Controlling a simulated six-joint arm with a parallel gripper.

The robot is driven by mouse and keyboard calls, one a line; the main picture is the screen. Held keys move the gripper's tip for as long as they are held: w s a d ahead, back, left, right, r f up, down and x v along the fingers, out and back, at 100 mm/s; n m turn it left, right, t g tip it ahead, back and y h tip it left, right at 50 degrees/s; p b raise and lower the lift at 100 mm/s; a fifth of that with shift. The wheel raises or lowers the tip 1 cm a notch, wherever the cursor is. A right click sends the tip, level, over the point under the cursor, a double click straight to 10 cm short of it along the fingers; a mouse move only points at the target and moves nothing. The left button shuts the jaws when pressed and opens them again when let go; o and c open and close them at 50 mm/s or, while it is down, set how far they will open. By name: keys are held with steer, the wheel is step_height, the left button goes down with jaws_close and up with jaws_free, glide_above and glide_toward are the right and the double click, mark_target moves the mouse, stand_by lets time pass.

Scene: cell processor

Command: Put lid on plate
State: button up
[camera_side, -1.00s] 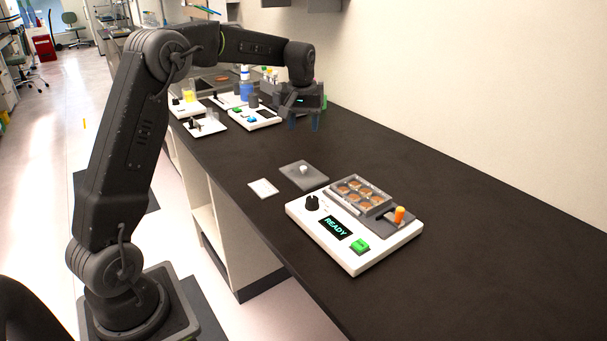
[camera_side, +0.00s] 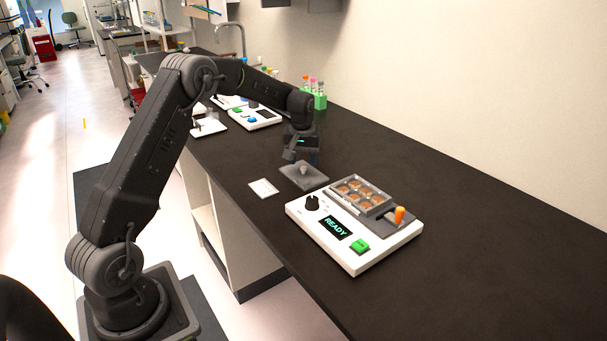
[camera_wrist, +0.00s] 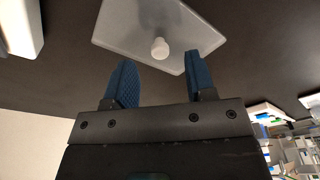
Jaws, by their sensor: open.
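The lid (camera_side: 309,178) is a flat grey rectangle with a pale round knob, lying on the dark bench. It also shows in the wrist view (camera_wrist: 125,22), with its white knob just beyond my fingertips. The plate (camera_side: 362,193), with several orange-brown wells, sits uncovered on the white READY device (camera_side: 372,248), to the right of the lid. My gripper (camera_side: 301,159) is just behind the lid. In the wrist view my gripper (camera_wrist: 160,68) has its blue fingers spread apart and empty, with the knob ahead of the gap. The fingertips are partly hidden in the side view.
A small white card (camera_side: 263,188) lies left of the lid near the bench's front edge. The device has a black knob, a green button and an orange-tipped lever (camera_side: 399,214). A green tube rack (camera_side: 316,100) and other equipment stand behind. The right bench is clear.

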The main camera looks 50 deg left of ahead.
mark_target(304, 172)
steer(key=shift+w+a+f, duration=0.15)
steer(key=shift+f, duration=1.3)
steer(key=shift+c, duration=0.2)
jaws_close()
